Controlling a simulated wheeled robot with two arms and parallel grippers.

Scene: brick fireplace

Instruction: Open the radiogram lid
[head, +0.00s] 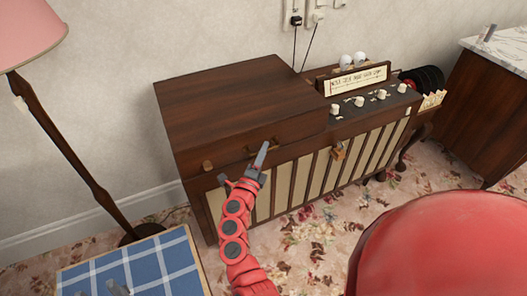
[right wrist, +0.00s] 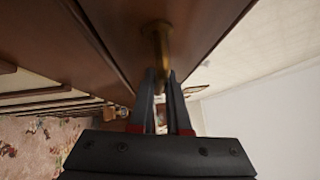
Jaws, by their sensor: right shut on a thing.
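The radiogram (head: 300,190) is a dark wooden cabinet with a slatted cream front, standing against the wall. Its lid (head: 225,100) is the broad brown top at the left, lying flat and closed. A small brass handle (right wrist: 161,42) sits on the lid's front edge. My right gripper (head: 261,158) is at that front edge. In the right wrist view its fingers (right wrist: 161,76) are shut on the handle, close against the wood.
A control panel with white knobs (head: 381,94) is right of the lid. A floor lamp (head: 75,160) stands at the left. A blue checked table (head: 165,262) is at the lower left. A marble-topped cabinet (head: 508,45) is at the right. Wall above the lid is bare.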

